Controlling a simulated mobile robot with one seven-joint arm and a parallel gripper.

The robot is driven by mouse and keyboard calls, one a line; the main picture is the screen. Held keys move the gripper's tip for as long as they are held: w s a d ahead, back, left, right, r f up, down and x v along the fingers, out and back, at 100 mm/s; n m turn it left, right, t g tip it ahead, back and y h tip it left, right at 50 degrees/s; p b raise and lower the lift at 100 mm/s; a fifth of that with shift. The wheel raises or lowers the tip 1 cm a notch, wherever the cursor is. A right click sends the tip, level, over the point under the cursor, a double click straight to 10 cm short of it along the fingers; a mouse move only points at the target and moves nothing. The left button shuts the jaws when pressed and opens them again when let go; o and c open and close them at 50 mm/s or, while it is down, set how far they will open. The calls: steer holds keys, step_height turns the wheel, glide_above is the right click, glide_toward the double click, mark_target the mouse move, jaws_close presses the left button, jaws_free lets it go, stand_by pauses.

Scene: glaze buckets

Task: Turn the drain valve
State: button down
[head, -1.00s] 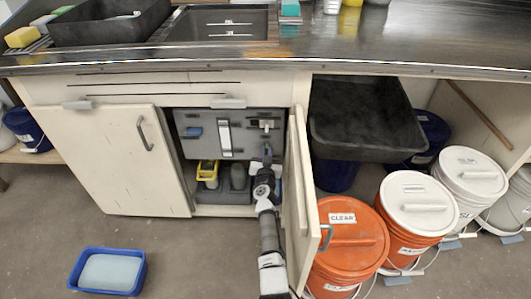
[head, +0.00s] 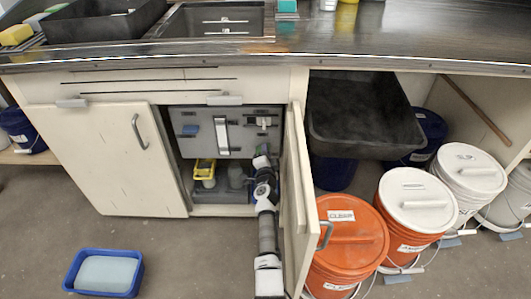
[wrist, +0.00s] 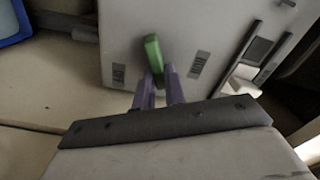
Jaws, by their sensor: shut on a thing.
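The drain valve's green handle (wrist: 153,54) shows in the wrist view, standing out from a grey panel (wrist: 180,22) between two small labels. The purple fingers of my gripper (wrist: 158,88) are shut on its lower part, and its upper end sticks out past them. The handle looks roughly upright in that view, slightly tilted. In the head view my arm reaches into the open cabinet to the right part of the grey panel (head: 181,146).
The open cabinet door (head: 293,195) stands close to the right of my arm. Orange bucket (head: 345,250) and white buckets stand farther right. A blue tub (head: 70,278) lies on the floor at left.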

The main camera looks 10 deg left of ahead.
steer(key=m, duration=0.5)
steer(key=shift+f+b, duration=0.2)
steer(key=shift+b, duration=0.2)
steer(key=shift+d+m, duration=0.1)
steer(key=shift+m, duration=0.2)
steer(key=c, duration=1.5)
jaws_free()
steer(key=shift+o, duration=0.2)
steer(key=shift+s+f, duration=0.1)
steer(key=shift+f, duration=0.05)
